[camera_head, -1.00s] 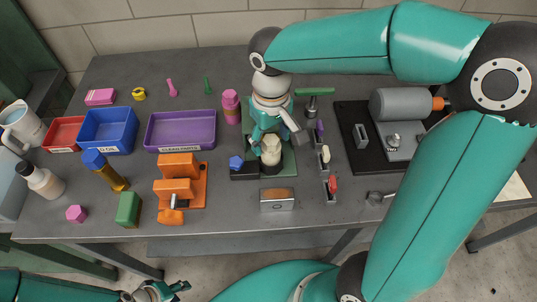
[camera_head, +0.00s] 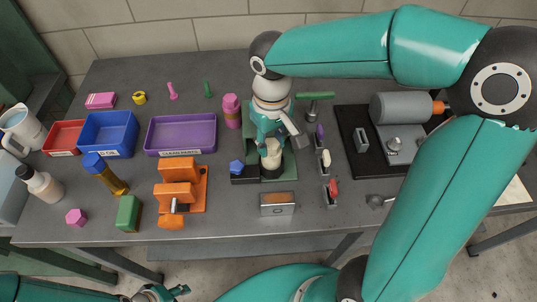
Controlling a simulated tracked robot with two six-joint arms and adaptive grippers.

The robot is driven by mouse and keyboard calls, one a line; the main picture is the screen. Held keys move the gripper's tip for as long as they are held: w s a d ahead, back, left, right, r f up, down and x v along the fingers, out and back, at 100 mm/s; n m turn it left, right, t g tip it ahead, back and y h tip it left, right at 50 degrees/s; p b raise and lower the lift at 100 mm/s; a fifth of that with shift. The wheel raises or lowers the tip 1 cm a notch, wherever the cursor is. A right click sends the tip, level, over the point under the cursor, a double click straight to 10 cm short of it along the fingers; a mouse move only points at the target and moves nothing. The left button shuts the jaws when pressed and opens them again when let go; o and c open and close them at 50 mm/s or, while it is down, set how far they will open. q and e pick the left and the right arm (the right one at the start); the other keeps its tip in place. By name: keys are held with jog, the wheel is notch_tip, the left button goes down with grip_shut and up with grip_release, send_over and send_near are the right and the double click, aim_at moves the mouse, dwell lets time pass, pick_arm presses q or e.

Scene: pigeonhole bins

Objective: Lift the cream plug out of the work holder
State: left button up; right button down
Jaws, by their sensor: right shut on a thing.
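The cream plug (camera_head: 272,157) stands upright in the black round work holder (camera_head: 273,173), on a dark green base plate (camera_head: 291,170) near the middle of the table. My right gripper (camera_head: 269,144) comes down from above and is shut on the plug's upper part. The fingers and wrist hide part of the plug. Whether its lower end is still inside the holder I cannot tell. My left gripper (camera_head: 165,293) is low at the bottom edge of the view, in front of the table and partly cut off, away from the holder.
A black block with a blue piece (camera_head: 236,167) sits close left of the holder. An orange fixture (camera_head: 180,193) stands further left. Levers with purple, cream and red knobs (camera_head: 332,187) stand to the right. A metal box (camera_head: 278,209) is in front. Purple (camera_head: 181,150) and blue trays (camera_head: 107,153) lie left.

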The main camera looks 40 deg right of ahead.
jog(key=shift+r+p, duration=0.5)
jog(key=shift+r, duration=0.15)
jog(key=shift+r, duration=0.1)
jog(key=shift+r+p, duration=2.2)
jog(key=shift+r, duration=0.45)
